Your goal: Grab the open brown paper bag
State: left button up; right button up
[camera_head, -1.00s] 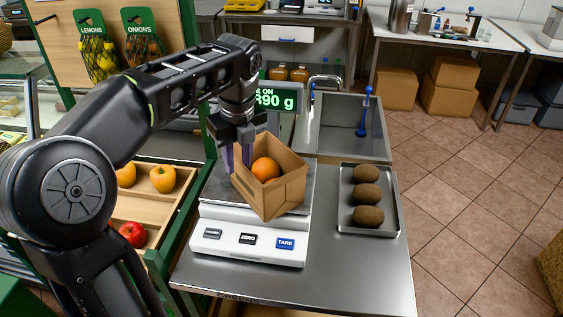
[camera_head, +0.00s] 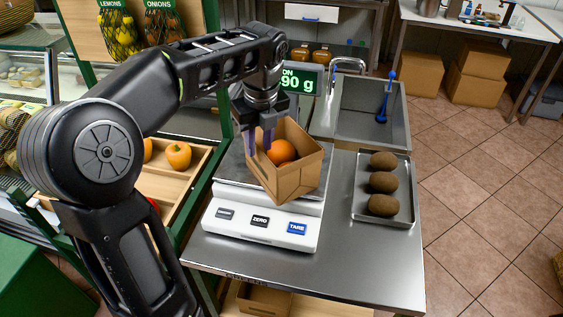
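The open brown paper bag (camera_head: 296,182) stands on the scale's platform with its mouth up, and an orange (camera_head: 281,152) shows inside it. My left gripper (camera_head: 258,146) points down at the bag's left upper edge. Its two purple fingers are apart, one at the outer left side and one at the mouth. Whether either finger touches the paper cannot be told. My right gripper is out of view.
The white scale (camera_head: 262,232) sits on a steel counter (camera_head: 350,262). A tray (camera_head: 408,213) with three brown kiwi-like fruits lies to the right. A sink (camera_head: 365,112) and the scale's display (camera_head: 303,80) are behind. Fruit crates are at left, beside my arm.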

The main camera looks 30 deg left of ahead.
pick_arm(q)
jog(key=shift+w+a+f+p, duration=0.1)
jog(key=shift+a+f+p, duration=0.05)
jog(key=shift+f, duration=0.7)
jog(key=shift+w+a+f+p, duration=0.1)
jog(key=shift+f+p, duration=0.1)
jog(key=shift+f, duration=0.65)
jog(key=shift+w+a+f+p, duration=0.1)
jog(key=shift+a+f+p, duration=0.05)
jog(key=shift+f, duration=0.7)
grip_shut()
